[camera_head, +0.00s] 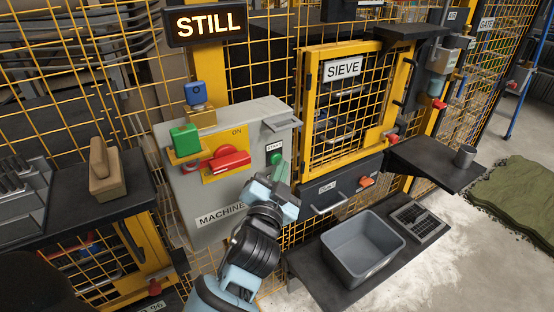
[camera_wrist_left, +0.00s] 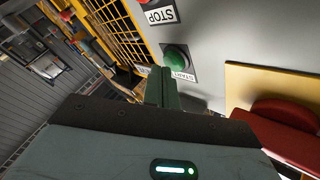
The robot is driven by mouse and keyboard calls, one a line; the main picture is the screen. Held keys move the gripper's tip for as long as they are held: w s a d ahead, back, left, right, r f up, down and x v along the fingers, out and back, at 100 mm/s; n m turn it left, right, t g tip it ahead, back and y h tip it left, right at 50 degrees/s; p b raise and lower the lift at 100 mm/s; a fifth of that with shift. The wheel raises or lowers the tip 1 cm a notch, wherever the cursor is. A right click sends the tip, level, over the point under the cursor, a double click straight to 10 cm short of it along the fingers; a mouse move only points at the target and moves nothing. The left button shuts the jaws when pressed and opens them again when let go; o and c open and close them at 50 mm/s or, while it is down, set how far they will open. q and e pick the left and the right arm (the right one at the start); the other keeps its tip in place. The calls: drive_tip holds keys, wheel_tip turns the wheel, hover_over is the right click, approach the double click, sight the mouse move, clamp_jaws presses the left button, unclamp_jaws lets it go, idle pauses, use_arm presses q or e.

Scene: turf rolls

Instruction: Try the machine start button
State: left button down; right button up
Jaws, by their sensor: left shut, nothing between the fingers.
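In the left wrist view the round green start button (camera_wrist_left: 176,58) shows just beyond my fingertips. My left gripper (camera_head: 282,172) is shut and empty, its fingers pointing at the button from below. The fingers also show in the left wrist view (camera_wrist_left: 158,86), close to the button. I cannot tell whether they touch it. A STOP label (camera_wrist_left: 160,15) sits beside it, under a partly cut-off red button. My right gripper is not in view.
A red switch handle (camera_head: 229,161) sits on the yellow ON plate, with green (camera_head: 185,140) and blue (camera_head: 196,94) padlocks nearby. A lit STILL sign (camera_head: 205,23) hangs above. A yellow mesh SIEVE door (camera_head: 343,70) and a grey bin (camera_head: 362,250) stand to the right.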

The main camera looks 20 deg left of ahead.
use_arm(q)
drive_tip(key=shift+w+a, duration=0.25)
drive_tip(key=shift+a, duration=0.05)
idle(0.6)
drive_tip(key=shift+s+d, duration=0.55)
drive_tip(key=shift+d, duration=0.1)
